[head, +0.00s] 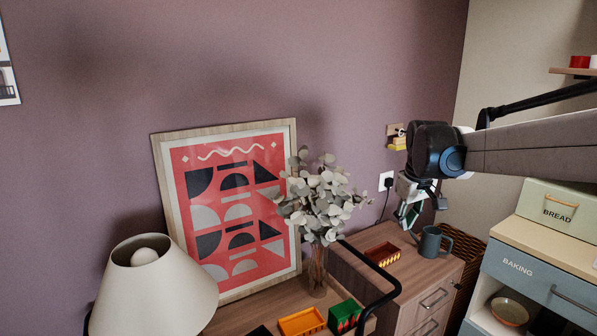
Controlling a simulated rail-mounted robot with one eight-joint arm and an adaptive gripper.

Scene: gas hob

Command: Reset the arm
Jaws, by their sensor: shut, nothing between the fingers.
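My arm reaches in from the right edge of the head view, with its dark and blue wrist joint in front of the wall. My gripper (409,216) hangs below the wrist, pointing down, with its fingers shut and nothing held. It shows above the small wooden cabinet (345,262), between a red tray and a grey-blue mug. The gripper appears apart from both, though its exact height over the cabinet top is hard to tell.
A dark red tray (382,254) and a mug (431,243) stand on the cabinet. A vase of leaves (317,270), a framed print (232,210), a lamp (155,290), an orange tray (301,322) and a green box (345,315) stand left. A bread bin (557,206) is right.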

